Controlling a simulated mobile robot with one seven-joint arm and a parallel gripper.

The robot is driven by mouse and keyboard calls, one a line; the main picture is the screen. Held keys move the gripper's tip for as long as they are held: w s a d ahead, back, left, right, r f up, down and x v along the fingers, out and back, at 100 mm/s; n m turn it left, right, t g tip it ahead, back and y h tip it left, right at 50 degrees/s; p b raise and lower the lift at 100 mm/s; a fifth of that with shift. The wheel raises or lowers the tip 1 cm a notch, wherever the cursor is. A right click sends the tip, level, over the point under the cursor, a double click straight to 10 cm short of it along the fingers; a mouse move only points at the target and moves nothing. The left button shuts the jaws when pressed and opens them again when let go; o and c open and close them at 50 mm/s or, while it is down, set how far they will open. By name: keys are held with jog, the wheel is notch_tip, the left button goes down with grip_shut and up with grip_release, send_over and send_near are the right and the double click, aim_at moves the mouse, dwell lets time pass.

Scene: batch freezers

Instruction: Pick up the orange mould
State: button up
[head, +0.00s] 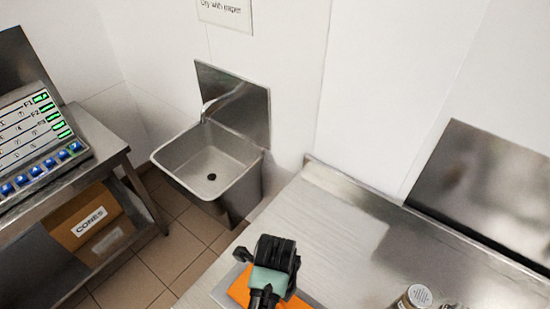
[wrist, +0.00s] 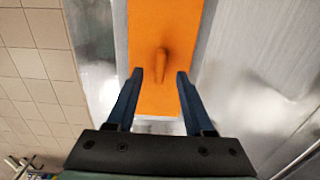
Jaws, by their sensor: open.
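The orange mould (head: 238,290) lies at the near left corner of the steel counter, mostly hidden by my gripper in the head view. In the wrist view the orange mould (wrist: 165,30) is a flat orange block with a raised peg-like handle (wrist: 160,65) on it. My gripper (wrist: 159,75) is open, with one dark finger on each side of the handle's lower end. I cannot tell how far above the mould the fingertips are. In the head view my gripper (head: 268,278) is over the mould, pointing down.
The steel counter (head: 330,230) is clear in the middle. A metal tin (head: 415,296) stands at its near right. A steel sink (head: 212,165) is on the back wall. At left, a steel table carries a control panel (head: 38,140), with a cardboard box (head: 88,215) below.

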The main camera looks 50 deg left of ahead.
jog(key=shift+f+p, duration=0.35)
jog(key=shift+f, duration=1.55)
grip_shut()
